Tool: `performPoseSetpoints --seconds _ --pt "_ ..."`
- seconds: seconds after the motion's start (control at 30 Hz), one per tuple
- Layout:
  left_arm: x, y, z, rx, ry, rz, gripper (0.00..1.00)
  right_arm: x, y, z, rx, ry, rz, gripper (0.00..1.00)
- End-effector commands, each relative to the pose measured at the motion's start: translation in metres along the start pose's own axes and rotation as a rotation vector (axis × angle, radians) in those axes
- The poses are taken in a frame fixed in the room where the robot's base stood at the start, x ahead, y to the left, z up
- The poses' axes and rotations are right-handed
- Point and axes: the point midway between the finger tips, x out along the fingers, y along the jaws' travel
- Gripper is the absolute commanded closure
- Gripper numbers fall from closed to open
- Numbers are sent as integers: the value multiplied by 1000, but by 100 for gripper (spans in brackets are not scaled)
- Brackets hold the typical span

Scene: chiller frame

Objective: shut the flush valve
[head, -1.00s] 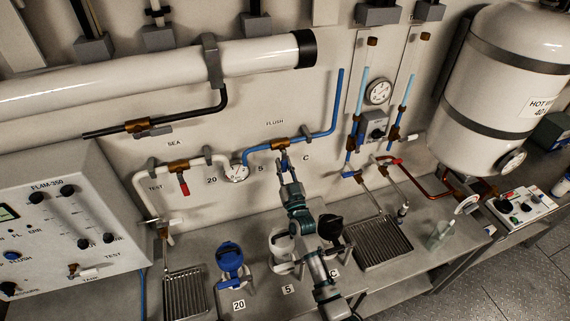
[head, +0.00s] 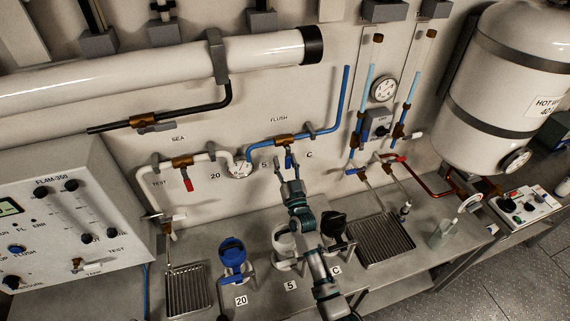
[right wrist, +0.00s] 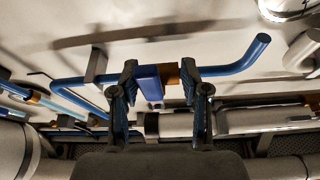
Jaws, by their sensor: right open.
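The flush valve (head: 285,139) is a brass body on the blue pipe under the FLUSH label, on the back wall. Its blue lever (head: 289,157) hangs down from the body. My right gripper (head: 288,169) is open just below and in front of the valve, its fingers pointing up at the lever. In the right wrist view the brass body (right wrist: 172,75) and the blue lever (right wrist: 149,82) show between the two spread fingers, with gaps beside the lever. My left gripper is not in view.
A red-handled valve (head: 187,183) hangs to the left beside a round gauge (head: 240,169).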

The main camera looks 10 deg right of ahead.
Motion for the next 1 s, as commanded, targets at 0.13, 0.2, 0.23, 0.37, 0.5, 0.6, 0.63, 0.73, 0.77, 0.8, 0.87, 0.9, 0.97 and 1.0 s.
performPoseSetpoints --seconds 0.13,0.2,0.23,0.37,0.5,0.6,0.63,0.73,0.77,0.8,0.87,0.9,0.97,1.0 --pt "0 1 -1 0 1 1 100 9 -2 -23 2 6 1 54" --pt "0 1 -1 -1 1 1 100 16 -4 -37 3 6 1 54" --pt "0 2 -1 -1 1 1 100 18 -4 -42 3 5 1 54" --pt "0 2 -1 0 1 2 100 28 -7 -65 3 2 0 54" --pt "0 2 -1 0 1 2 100 35 -9 -81 1 0 -1 54" --pt "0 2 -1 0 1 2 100 37 -10 -85 1 -3 -1 54" --pt "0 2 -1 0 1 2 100 38 -10 -86 1 -3 -1 54" --pt "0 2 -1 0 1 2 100 38 -10 -86 1 -4 -1 54" --pt "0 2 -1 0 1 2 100 37 -10 -86 1 -4 -1 54" --pt "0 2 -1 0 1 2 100 37 -10 -86 1 -4 -1 54" --pt "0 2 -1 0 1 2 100 37 -10 -86 0 -4 -1 54" --pt "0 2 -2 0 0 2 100 37 -10 -86 0 -4 -1 54" --pt "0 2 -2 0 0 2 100 37 -10 -86 0 -4 -1 54" --pt "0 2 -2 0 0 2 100 37 -9 -86 0 -4 -1 54"
